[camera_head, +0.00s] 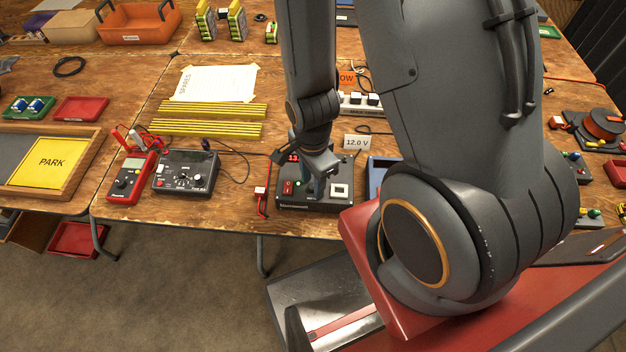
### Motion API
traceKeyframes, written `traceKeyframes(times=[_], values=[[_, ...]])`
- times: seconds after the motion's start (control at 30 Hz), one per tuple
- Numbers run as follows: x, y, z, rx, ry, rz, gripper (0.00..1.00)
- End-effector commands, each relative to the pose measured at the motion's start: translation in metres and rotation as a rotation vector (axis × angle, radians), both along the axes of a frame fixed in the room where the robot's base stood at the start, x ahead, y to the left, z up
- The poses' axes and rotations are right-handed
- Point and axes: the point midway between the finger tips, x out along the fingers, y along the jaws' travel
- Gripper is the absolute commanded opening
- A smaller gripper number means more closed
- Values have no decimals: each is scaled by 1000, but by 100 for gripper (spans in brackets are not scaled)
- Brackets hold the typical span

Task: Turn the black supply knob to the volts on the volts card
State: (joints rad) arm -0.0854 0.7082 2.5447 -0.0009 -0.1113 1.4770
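The black supply box (290,205) stands near the table's front edge, with a red switch (288,187), a small green light and a white-framed socket or button on its face. A red display (293,157) shows at its upper left, mostly covered; I can only make out what may be "13". The volts card (356,142) behind it reads 12.0 V. My gripper (317,188) points down over the middle of the supply. The black knob is hidden behind my gripper, so I cannot tell its setting or whether the fingers touch it. The finger opening is not clear.
A red multimeter (130,178) and a dark box with knobs (186,171) stand to the left, with leads around them. A power strip (362,103) lies behind the card. A blue tray (376,176) is close on the right, partly behind my arm.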

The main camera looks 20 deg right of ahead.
Motion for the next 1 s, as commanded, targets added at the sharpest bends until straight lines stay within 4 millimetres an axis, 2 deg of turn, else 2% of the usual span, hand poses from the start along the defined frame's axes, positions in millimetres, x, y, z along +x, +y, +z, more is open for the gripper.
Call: traceKeyframes(times=[0.13, 0.37, 0.67, 1.0], values=[[0, 0, 0, 0, 0, 0, 37], [0, 0, 0, 0, 0, 0, 0], [0, 0, 0, 0, 1, 26, 0], [-1, 0, 1, -1, 3, 225, 0]])
